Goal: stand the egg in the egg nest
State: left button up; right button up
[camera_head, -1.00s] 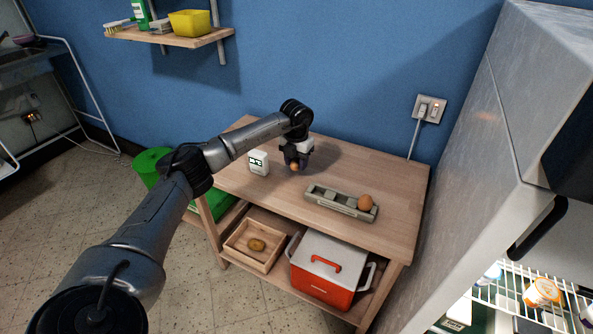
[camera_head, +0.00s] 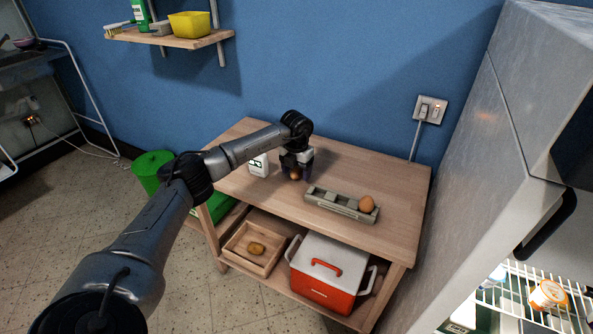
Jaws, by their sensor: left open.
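A brown egg (camera_head: 295,175) is on the wooden table top, low between the fingers of my left gripper (camera_head: 295,177). The gripper points down over it with its jaws open, one finger at each side. The fingers partly hide the egg, and I cannot tell whether they touch it. The egg nest, a long grey tray (camera_head: 335,202) with several hollows, lies to the right of the gripper. Another brown egg (camera_head: 367,204) stands in its right end. The hollows to its left look empty. My right gripper is not in view.
A small white timer-like box (camera_head: 259,165) stands just left of the gripper. The table top (camera_head: 385,180) is clear behind and right of the nest. Below are a wooden tray (camera_head: 240,255) with a potato-like thing and a red-white cooler (camera_head: 325,280). A fridge (camera_head: 500,150) stands at right.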

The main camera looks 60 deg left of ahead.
pick_arm(q)
jog(key=shift+r, duration=0.1)
notch_tip(320, 180, up, 10)
jog(key=p, duration=0.5)
jog(key=shift+r, duration=0.25)
jog(key=shift+o, duration=0.5)
jog(key=shift+r+p, duration=0.55)
jog(key=shift+r, duration=0.25)
jog(key=shift+r, duration=0.1)
jog(key=p, duration=0.2)
send_over(297, 168)
notch_tip(297, 168, down, 7)
jog(key=shift+r, duration=0.2)
jog(key=shift+f, duration=0.45)
